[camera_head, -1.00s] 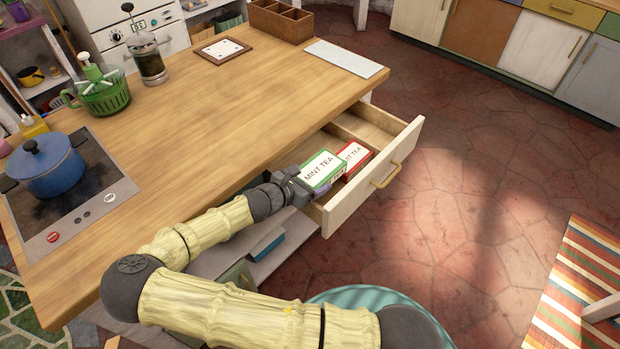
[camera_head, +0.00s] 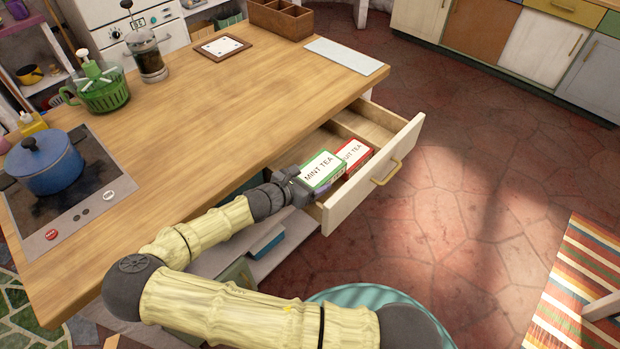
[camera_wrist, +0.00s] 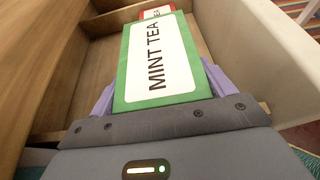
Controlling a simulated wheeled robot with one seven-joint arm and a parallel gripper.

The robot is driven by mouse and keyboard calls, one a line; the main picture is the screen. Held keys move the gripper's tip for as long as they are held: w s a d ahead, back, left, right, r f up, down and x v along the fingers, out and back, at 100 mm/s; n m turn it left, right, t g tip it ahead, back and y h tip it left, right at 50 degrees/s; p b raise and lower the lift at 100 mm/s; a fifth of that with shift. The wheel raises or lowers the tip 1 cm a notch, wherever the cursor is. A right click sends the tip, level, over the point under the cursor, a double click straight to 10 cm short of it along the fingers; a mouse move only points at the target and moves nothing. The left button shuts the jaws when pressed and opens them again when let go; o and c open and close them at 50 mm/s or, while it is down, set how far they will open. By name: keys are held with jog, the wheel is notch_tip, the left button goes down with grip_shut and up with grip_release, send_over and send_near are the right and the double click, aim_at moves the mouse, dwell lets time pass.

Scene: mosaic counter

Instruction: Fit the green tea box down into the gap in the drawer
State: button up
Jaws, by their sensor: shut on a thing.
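The green tea box (camera_head: 319,171), labelled "MINT TEA", is held in my gripper (camera_head: 303,186) at the near end of the open drawer (camera_head: 376,180). In the wrist view the box (camera_wrist: 160,62) lies label side up between the two purple fingers of my gripper (camera_wrist: 160,92), which are shut on its sides. A red tea box (camera_head: 354,154) sits in the drawer just beyond it. In the wrist view the red box (camera_wrist: 156,12) shows past the green box's far end. The green box's underside and the gap beneath it are hidden.
A divider (camera_head: 345,131) crosses the drawer, and the far compartment (camera_head: 370,125) looks empty. The wooden counter (camera_head: 220,110) overhangs the drawer's back. The drawer's white front with a brass handle (camera_head: 385,174) stands on the right. A lower shelf (camera_head: 275,250) holds a blue item (camera_head: 267,243).

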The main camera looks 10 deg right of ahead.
jog(key=shift+f, duration=0.5)
dwell(0.3)
jog(key=o, duration=0.9)
jog(key=shift+o, duration=0.2)
jog(key=shift+a, duration=0.1)
jog(key=v, duration=1.7)
jog(key=shift+r, duration=0.15)
jog(key=s+d+r+m+g+y+p, duration=0.1)
jog(key=s+d+m+g+y+p, duration=0.35)
jog(key=d+m+g, duration=0.5)
jog(key=s+d+r+m+t+y+p, duration=0.2)
jog(key=d+r+m+y, duration=0.1)
jog(key=r+m, duration=0.5)
jog(key=s+d+r+m+t+y+p, duration=0.2)
jog(key=d+r+m+y, duration=0.1)
jog(key=r+m, duration=0.4)
notch_tip(320, 180, up, 3)
jog(key=shift+s+d+f+m+p, duration=0.2)
jog(key=shift+s+d+m+p, duration=0.1)
jog(key=shift+s+m+p, duration=0.1)
